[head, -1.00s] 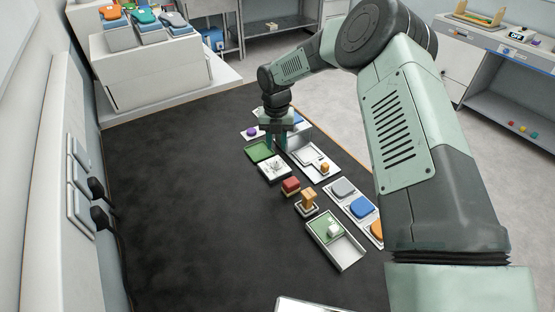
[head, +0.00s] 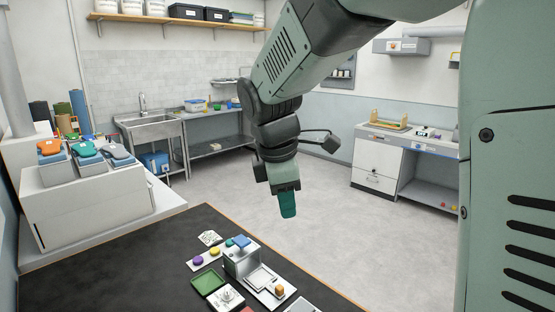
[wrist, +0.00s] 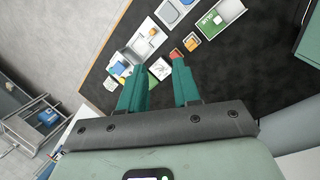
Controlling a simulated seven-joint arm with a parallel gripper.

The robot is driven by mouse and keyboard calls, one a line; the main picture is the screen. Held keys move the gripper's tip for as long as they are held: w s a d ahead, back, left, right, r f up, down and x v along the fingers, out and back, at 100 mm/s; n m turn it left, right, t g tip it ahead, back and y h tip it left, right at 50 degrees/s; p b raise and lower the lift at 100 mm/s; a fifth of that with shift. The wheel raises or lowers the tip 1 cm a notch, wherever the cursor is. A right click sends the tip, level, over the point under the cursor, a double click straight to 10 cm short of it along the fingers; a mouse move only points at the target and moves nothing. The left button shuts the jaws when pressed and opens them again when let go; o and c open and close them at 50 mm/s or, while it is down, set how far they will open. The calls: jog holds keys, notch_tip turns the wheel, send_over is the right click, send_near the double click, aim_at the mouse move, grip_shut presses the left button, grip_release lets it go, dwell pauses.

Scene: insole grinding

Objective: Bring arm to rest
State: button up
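My gripper (head: 288,205) hangs in the air with its green fingers pointing down, clear of everything. In the head view it appears beyond the black worktable's edge, against the grey floor. In the wrist view, the two fingers of my gripper (wrist: 158,66) are spread apart with nothing held between them. The black worktable (head: 130,262) lies below, and its black surface also shows in the wrist view (wrist: 240,85).
A grey block with a blue top (head: 240,257), a green tray (head: 208,281) and a white tray (head: 268,286) stand on the worktable. Open floor lies beyond the table.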

jog(key=s+d+r+m+t, duration=0.1)
jog(key=s+d+m, duration=0.3)
jog(key=s+m, duration=0.5)
jog(key=s+d+r+m+t+y, duration=0.1)
jog(key=s+d+r+m, duration=0.2)
jog(key=s+m, duration=0.7)
jog(key=s+d, duration=0.2)
jog(key=s, duration=0.1)
jog(key=shift+d+r+t+y, duration=0.3)
jog(key=shift+r, duration=0.1)
jog(key=shift+s, duration=0.1)
